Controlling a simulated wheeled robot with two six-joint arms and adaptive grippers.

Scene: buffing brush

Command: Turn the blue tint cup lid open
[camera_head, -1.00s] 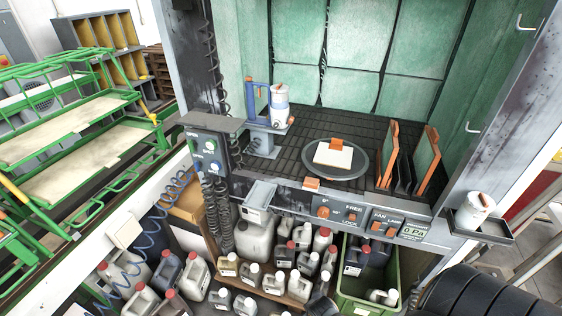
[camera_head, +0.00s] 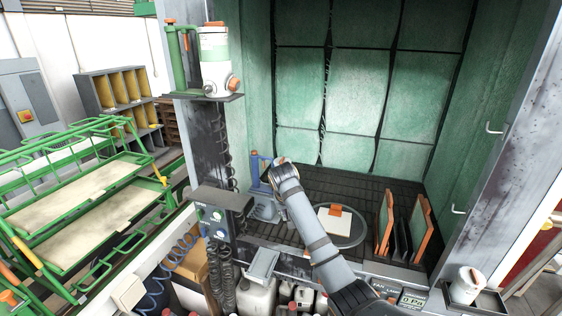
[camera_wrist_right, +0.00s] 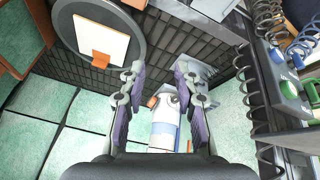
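The blue tint cup, white with a blue band, stands on the small grey shelf (camera_head: 265,208) at the booth's left front. In the head view my right arm covers most of it, and the blue holder (camera_head: 256,170) shows beside it. In the right wrist view the cup (camera_wrist_right: 164,132) shows between the finger pads, with an orange part (camera_wrist_right: 151,102) on its side. Its lid cannot be made out. My right gripper (camera_wrist_right: 160,72) is open with nothing gripped. Whether its fingers touch the cup cannot be told. My left gripper is out of view.
A green-banded cup (camera_head: 214,60) stands on a higher shelf at the left. The turntable (camera_head: 356,228) bears a white panel, with racked panels (camera_head: 417,226) to its right. Another white cup (camera_head: 467,285) stands on a tray at the lower right. A switch box (camera_head: 216,212) sits left of the shelf.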

